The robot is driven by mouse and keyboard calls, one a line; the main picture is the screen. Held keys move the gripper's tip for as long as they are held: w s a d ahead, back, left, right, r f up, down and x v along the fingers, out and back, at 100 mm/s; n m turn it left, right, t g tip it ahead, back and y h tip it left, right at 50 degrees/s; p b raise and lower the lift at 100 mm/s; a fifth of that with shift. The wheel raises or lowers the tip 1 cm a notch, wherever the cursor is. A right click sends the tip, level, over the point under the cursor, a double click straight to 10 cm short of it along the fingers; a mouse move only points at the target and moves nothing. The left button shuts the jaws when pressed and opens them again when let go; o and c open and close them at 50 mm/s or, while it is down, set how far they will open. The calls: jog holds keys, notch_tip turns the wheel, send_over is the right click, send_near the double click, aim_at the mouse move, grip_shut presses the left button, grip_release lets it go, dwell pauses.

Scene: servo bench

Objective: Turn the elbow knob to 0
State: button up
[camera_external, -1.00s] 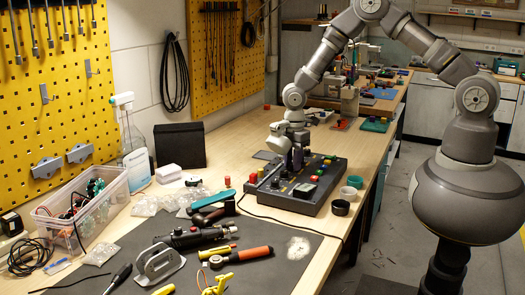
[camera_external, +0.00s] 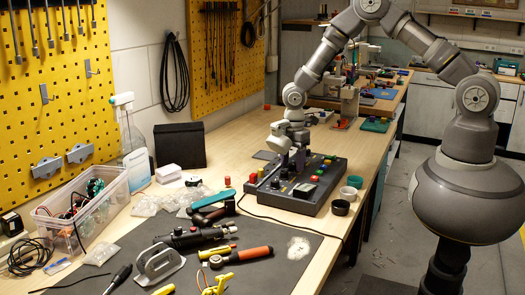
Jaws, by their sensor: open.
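The dark grey control box (camera_external: 312,205) stands on the wooden bench right of centre, with coloured buttons and knobs on its top. My gripper (camera_external: 290,163) hangs over the back left part of the box, pointing down. The jaws are open, but the fingertips are small in this view. The elbow knob cannot be told apart from the other controls, and its setting cannot be read. My gripper hides part of the box top. I cannot tell whether the fingers touch or surround a knob.
A dark mat (camera_external: 130,262) in front holds several hand tools. A clear plastic bin (camera_external: 75,228) of parts stands at left. A black cable runs from the box across the mat.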

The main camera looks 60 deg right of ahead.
aim_at(292, 164)
notch_tip(292, 164, up, 8)
jog(key=shift+f+p, duration=0.1)
jog(key=shift+p, duration=0.55)
